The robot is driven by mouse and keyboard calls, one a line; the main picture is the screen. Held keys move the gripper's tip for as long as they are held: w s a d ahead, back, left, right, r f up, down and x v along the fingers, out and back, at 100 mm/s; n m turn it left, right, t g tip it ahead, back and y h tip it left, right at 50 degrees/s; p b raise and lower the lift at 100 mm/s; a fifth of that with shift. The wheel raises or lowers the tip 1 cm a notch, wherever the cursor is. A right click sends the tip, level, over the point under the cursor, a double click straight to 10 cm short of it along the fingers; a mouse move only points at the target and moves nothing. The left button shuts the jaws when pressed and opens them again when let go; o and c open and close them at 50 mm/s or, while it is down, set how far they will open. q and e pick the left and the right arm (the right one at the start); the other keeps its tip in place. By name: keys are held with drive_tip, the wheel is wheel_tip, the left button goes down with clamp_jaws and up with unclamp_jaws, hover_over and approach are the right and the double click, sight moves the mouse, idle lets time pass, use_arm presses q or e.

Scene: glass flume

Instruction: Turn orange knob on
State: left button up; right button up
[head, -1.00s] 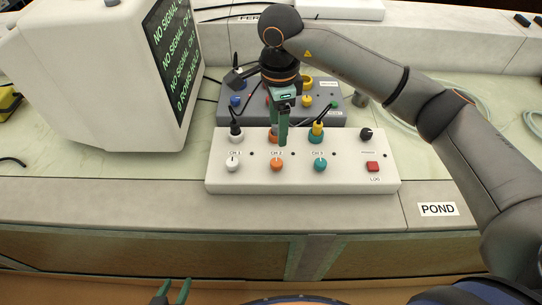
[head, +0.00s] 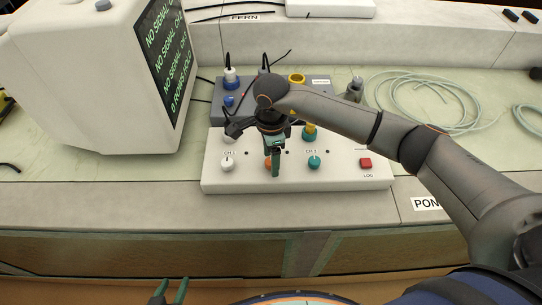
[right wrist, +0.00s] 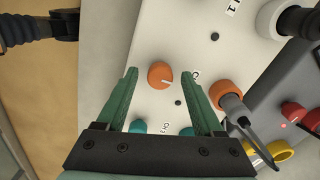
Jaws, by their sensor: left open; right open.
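The orange knob (right wrist: 161,75) sits on the white panel (head: 222,180) between a white knob (head: 227,164) and a teal knob (head: 314,162). In the head view, the orange knob (head: 268,163) is partly hidden behind my right gripper (head: 275,168). In the right wrist view, my right gripper (right wrist: 163,82) is open, with its green fingers on either side of the orange knob and gaps between. The knob has a pale pointer mark. I cannot tell whether the fingertips reach its height. My left gripper (head: 172,290) is open and empty at the bottom edge of the head view.
An orange socket with a grey plug and cable (right wrist: 232,100) stands close to one right finger. A red button (head: 365,163) is on the panel's right. A grey box (head: 345,112) stands behind, and a monitor (head: 90,80) stands at left.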

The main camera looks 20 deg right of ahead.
clamp_jaws()
idle(0.4)
drive_tip(key=shift+m, duration=0.3)
drive_tip(key=m+b, duration=0.1)
drive_tip(key=m, duration=0.2)
drive_tip(key=shift+m, duration=0.3)
drive_tip(key=m+b, duration=0.1)
drive_tip(key=m, duration=0.3)
drive_tip(key=shift+m, duration=0.3)
drive_tip(key=m, duration=0.9)
idle(0.4)
